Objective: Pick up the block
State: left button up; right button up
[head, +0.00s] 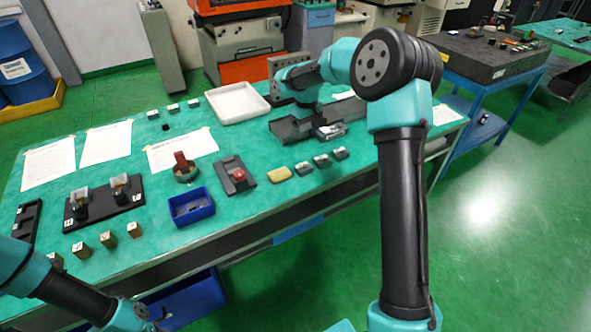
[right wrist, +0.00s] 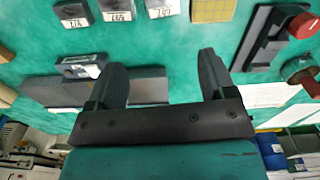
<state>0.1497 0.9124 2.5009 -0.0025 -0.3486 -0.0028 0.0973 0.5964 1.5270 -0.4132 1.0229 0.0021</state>
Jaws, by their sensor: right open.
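Several dark blocks with white number labels lie on the green table. A row of three, at its front edge in the head view, has a left block (head: 302,168), a middle block (head: 321,161) and a right block (head: 340,153). The row shows along the top of the right wrist view (right wrist: 118,10). Another labelled dark block (right wrist: 80,67) sits on a grey plate, just outside the left finger; it also shows in the head view (head: 331,131). My left gripper is out of view.
A yellow sponge-like pad (head: 278,174) lies left of the row. Farther left are a red-button box (head: 237,176) and a blue bin (head: 190,207). A white tray (head: 238,103) and an upright holed plate (head: 288,67) stand behind.

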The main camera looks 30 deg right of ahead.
jog(key=shift+f, duration=0.15)
send_over(303, 167)
jog(key=f, duration=1.1)
jog(key=shift+d+f, duration=0.3)
jog(key=shift+f, duration=0.25)
jog(key=shift+a+f, duration=0.15)
jog(key=shift+f, duration=2.45)
jog(key=shift+c, duration=0.2)
jog(key=shift+r, duration=0.1)
jog(key=c, duration=1)
